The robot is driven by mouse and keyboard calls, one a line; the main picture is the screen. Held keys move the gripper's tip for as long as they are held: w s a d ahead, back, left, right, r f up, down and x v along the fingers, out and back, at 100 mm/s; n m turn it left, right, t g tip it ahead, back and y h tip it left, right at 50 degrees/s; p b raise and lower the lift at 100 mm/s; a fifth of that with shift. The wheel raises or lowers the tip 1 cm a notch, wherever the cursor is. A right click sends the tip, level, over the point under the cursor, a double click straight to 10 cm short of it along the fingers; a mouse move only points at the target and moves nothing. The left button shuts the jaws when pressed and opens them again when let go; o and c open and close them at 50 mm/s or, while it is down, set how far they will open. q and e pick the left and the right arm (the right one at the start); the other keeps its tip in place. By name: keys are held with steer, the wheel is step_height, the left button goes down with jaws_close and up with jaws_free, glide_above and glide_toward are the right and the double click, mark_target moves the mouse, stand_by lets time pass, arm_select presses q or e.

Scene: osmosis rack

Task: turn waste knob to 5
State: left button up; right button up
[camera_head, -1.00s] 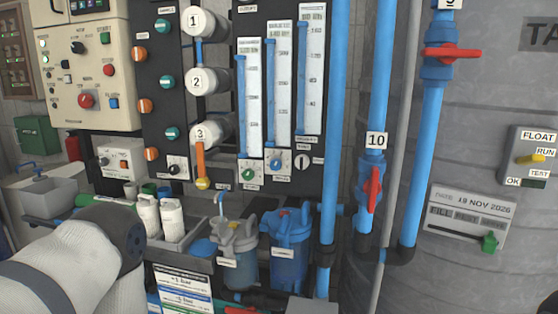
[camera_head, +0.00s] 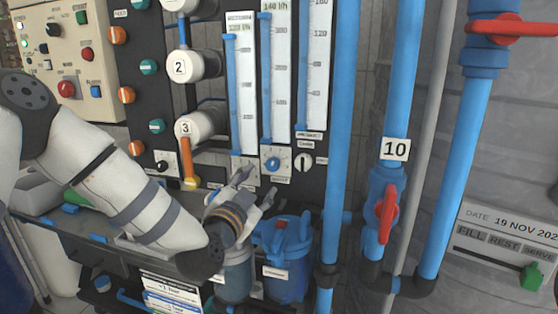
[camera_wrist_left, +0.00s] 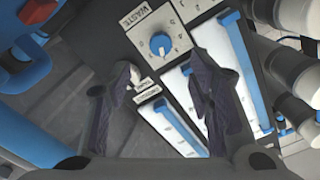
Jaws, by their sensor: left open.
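The waste knob (camera_wrist_left: 160,43) is a round blue knob on a white numbered dial under the label WASTE, in the left wrist view. The blue knob (camera_head: 272,164) also shows on the black panel in the head view, below the flow tubes. Its exact setting is too small to read. My left gripper (camera_head: 256,187) is open and empty, just below and left of the knob in the head view. In the left wrist view its two dark fingers (camera_wrist_left: 163,68) stand apart, with the knob beyond the gap between their tips. My right gripper is not in view.
A black-and-white knob (camera_head: 303,162) sits right of the blue one. Blue filter housings (camera_head: 287,270) stand below my gripper. A blue vertical pipe (camera_head: 341,120) and a red-handled valve (camera_head: 387,213) are to the right. Valve 3 (camera_head: 201,126) projects at the upper left.

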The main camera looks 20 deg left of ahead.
mark_target(272, 166)
arm_select(q)
steer(key=w, duration=0.3)
steer(key=w+b, duration=0.1)
steer(key=w, duration=0.5)
steer(key=shift+w+d+f+b, duration=0.15)
steer(key=shift+w+f+b, duration=0.15)
steer(key=shift+w+b, duration=0.1)
steer(key=shift+w+r, duration=0.2)
steer(key=shift+w, duration=0.05)
steer(key=shift+w+r, duration=0.15)
steer(key=shift+r, duration=0.1)
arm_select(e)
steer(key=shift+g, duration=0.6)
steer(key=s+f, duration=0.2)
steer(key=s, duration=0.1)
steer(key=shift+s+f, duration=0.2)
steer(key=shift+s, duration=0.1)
arm_select(q)
jaws_close()
